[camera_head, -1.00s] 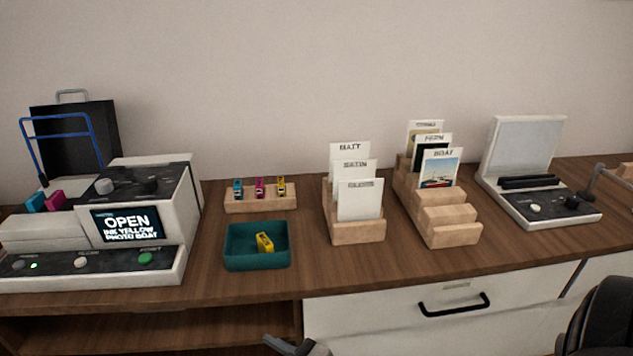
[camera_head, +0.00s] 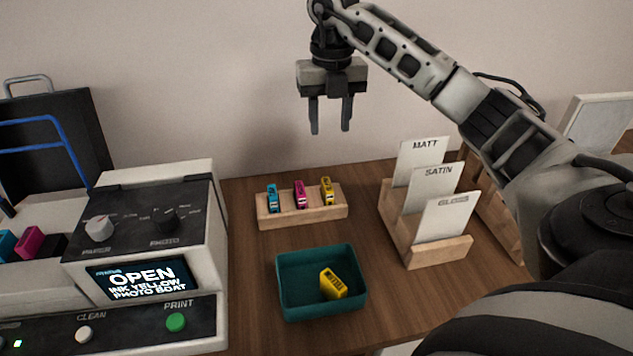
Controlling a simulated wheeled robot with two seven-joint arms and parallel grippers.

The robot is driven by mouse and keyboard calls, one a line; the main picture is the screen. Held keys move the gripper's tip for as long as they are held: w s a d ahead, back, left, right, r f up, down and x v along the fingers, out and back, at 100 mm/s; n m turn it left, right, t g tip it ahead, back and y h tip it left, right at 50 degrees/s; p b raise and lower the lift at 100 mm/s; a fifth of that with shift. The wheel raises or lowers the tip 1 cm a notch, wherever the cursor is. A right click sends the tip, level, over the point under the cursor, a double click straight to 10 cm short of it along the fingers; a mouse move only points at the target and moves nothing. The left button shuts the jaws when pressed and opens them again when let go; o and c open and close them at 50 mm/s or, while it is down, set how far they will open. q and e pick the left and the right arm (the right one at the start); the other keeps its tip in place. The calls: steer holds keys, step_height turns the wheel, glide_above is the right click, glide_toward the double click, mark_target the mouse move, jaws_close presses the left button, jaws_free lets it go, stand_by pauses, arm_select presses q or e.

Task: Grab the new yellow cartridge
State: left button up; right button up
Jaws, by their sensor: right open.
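A yellow cartridge (camera_head: 327,190) stands upright in the right slot of a small wooden rack (camera_head: 320,212), beside a magenta cartridge (camera_head: 300,194) and a cyan cartridge (camera_head: 273,199). Another yellow cartridge (camera_head: 334,284) lies tilted in a teal tray (camera_head: 287,302) in front of the rack. My right gripper (camera_head: 331,130) is open and empty, pointing down in the air above the rack, with its fingers apart from the cartridges. My left gripper is not in view.
A printer (camera_head: 207,250) at left shows "OPEN INK YELLOW PHOTO BOAT" on its screen (camera_head: 143,280). A wooden card holder (camera_head: 445,250) with MATT, SATIN and GLOSS cards stands right of the rack. My right arm passes over this holder's right side.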

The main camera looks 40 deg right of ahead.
glide_above(328, 184)
step_height(328, 184, down, 10)
steer(key=shift+s+r, duration=0.1)
steer(key=shift+r, duration=0.15)
steer(key=shift+f, duration=2.95)
jaws_close()
